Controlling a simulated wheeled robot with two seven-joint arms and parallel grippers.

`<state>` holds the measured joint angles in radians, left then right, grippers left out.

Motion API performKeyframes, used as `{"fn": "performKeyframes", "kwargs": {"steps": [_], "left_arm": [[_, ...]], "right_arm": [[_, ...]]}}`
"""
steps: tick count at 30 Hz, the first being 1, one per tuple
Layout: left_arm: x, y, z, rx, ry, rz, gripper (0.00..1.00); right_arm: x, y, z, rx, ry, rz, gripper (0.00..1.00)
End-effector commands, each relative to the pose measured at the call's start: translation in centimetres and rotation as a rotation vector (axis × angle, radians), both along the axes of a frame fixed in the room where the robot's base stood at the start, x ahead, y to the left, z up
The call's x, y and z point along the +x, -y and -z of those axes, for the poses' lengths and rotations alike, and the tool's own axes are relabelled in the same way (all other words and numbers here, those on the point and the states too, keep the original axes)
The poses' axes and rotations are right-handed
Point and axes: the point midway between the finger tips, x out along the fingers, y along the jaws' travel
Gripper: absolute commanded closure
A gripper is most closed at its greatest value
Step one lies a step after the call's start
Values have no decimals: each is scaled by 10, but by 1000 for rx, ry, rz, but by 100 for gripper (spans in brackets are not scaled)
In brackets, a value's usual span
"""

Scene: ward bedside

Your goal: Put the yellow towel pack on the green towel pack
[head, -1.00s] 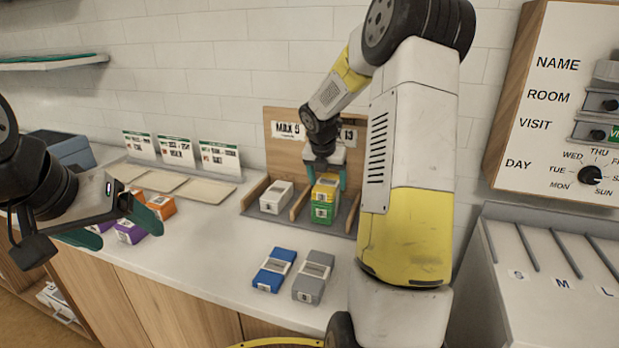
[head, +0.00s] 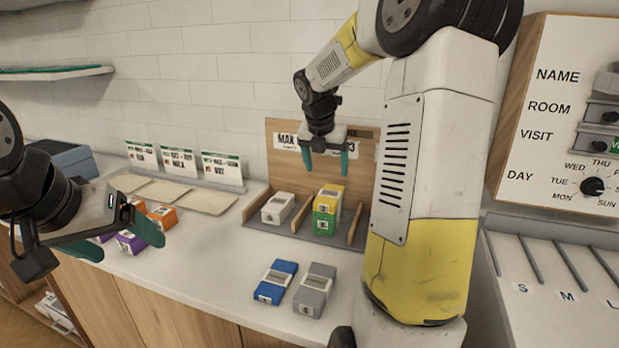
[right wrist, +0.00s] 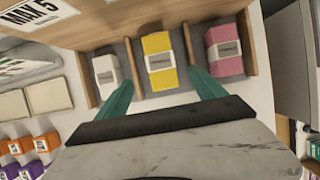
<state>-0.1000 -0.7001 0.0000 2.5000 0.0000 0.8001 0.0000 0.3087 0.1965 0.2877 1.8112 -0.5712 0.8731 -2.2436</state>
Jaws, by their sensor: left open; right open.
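The yellow towel pack (head: 331,193) lies on top of the green towel pack (head: 324,222) in the middle bay of the wooden rack. In the right wrist view the yellow pack (right wrist: 159,61) covers the green one from above. My right gripper (head: 326,172) is open and empty, a little above the yellow pack and apart from it. Its two green fingertips also show in the right wrist view (right wrist: 160,92). My left gripper (head: 125,240) is open and empty at the left, over the counter near the purple and orange packs.
A white pack (head: 278,208) stands in the left bay, and a pink pack (right wrist: 223,49) in the right bay. Wooden dividers (head: 301,215) separate the bays. Blue (head: 276,282) and grey (head: 315,290) packs lie on the counter in front. Purple (head: 131,242) and orange (head: 163,217) packs sit near my left gripper.

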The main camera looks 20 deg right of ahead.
Motion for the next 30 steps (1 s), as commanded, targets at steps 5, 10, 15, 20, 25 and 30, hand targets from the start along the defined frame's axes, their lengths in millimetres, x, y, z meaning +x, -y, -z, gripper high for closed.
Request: {"fn": "performKeyframes", "kwargs": {"steps": [5,10,15,20,25,30], "left_arm": [[0,0,0,0,0,0,20],[0,0,0,0,0,0,20],[0,0,0,0,0,0,20],[0,0,0,0,0,0,20],[0,0,0,0,0,0,20],[0,0,0,0,0,0,20]], "right_arm": [[-7,-6,-14,11,10,25,21],[-40,-26,-34,123,94,271,21],[-100,-58,-54,364,222,728,21],[-157,-85,-61,633,295,1186,21],[-214,-110,-57,924,289,1669,21],[-252,-129,-48,1133,211,2038,21]]}}
